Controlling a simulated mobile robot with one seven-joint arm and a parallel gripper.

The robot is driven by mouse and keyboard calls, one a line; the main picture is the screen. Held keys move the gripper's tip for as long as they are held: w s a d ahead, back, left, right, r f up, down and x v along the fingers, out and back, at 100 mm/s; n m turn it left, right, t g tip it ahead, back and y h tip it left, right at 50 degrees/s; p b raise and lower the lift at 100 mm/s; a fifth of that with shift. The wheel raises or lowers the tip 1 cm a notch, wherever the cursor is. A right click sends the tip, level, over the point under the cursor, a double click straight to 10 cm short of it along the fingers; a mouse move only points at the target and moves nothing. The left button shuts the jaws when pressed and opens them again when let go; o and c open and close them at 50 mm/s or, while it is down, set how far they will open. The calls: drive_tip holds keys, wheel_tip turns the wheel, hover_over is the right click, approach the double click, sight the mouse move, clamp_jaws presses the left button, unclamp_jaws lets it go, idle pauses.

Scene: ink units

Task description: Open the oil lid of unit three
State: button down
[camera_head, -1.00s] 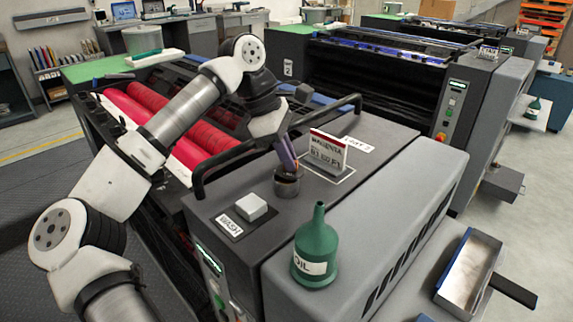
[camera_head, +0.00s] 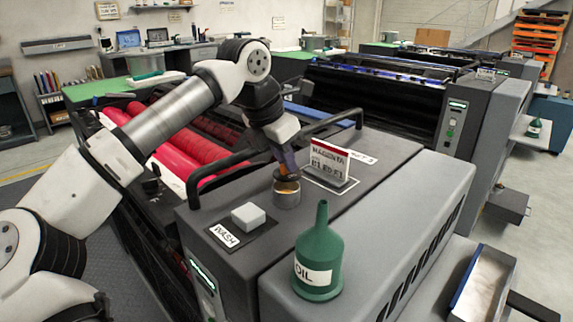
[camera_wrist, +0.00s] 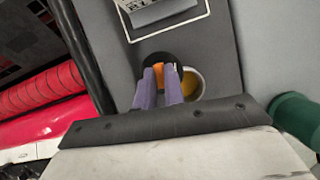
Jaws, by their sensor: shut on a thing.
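The oil filler neck (camera_head: 287,197) is a short grey cup on top of the near dark grey unit. Its mouth is partly uncovered, showing yellow inside; the yellow opening (camera_wrist: 192,85) also shows in the wrist view. The dark round lid (camera_wrist: 150,62) with an orange grip (camera_wrist: 167,77) is above and beside the opening, still overlapping part of it. My gripper (camera_head: 288,165) has purple fingers and is shut on the lid's orange grip. In the wrist view my gripper (camera_wrist: 163,80) hides part of the lid. I cannot tell whether the lid is hinged.
A green oil can (camera_head: 318,255) stands on the right. A black rail (camera_head: 222,160) and red rollers (camera_head: 180,165) lie to the left.

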drive_tip(key=shift+a+n, duration=0.1)
drive_tip(key=shift+n, duration=0.5)
drive_tip(key=shift+w+y, duration=0.1)
drive_tip(key=shift+y, duration=0.2)
drive_tip(key=c, duration=1.5)
unclamp_jaws()
drive_tip(key=shift+t, duration=0.3)
drive_tip(key=v, duration=1.4)
drive_tip(key=shift+b, duration=0.3)
drive_tip(key=shift+f, duration=0.1)
